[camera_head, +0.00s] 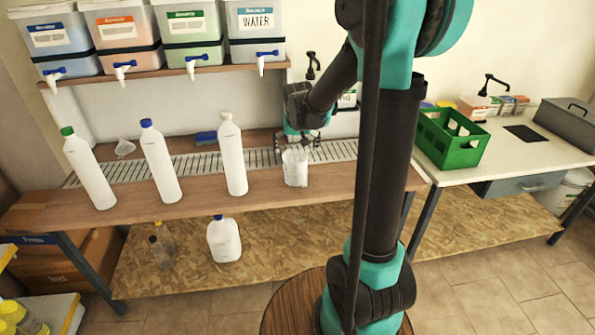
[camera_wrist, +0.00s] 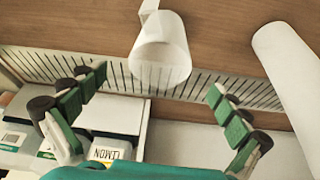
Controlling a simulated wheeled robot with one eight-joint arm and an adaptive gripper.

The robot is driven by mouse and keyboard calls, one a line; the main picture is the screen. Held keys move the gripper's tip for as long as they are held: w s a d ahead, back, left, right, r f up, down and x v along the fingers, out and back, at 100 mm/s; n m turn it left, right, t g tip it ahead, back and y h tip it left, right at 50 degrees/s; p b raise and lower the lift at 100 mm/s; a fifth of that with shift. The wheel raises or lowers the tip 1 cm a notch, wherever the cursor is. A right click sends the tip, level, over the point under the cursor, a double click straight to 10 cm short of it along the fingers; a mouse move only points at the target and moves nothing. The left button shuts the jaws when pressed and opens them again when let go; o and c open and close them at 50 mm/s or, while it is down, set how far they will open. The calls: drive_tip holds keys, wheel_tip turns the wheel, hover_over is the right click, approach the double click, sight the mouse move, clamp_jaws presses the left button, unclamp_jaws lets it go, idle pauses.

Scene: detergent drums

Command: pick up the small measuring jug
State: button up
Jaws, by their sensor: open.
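A whitish, see-through measuring jug (camera_head: 295,170) stands upright on the wooden counter, just in front of the slatted drain strip. In the wrist view the jug (camera_wrist: 160,58) shows at the top centre, its round mouth toward the camera and its handle at the top edge. My gripper (camera_head: 297,143) is just above and behind the jug. In the wrist view my gripper (camera_wrist: 156,84) has its fingers spread wide to left and right of the jug, touching nothing that I can see. The gap between fingertips and jug is hard to judge.
A white bottle (camera_head: 231,155) stands just left of the jug, with two more further left. The shelf (camera_head: 180,72) with drums and taps overhangs at the back. A green crate (camera_head: 450,139) stands right.

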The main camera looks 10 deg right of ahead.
sight(295, 166)
drive_tip(key=shift+s+x, duration=0.1)
drive_tip(key=shift+x, duration=2.9)
drive_tip(key=shift+s+x, duration=0.15)
drive_tip(key=shift+x, duration=2.85)
drive_tip(key=shift+a+f, duration=0.1)
drive_tip(key=shift+c, duration=0.6)
drive_tip(key=c, duration=1.1)
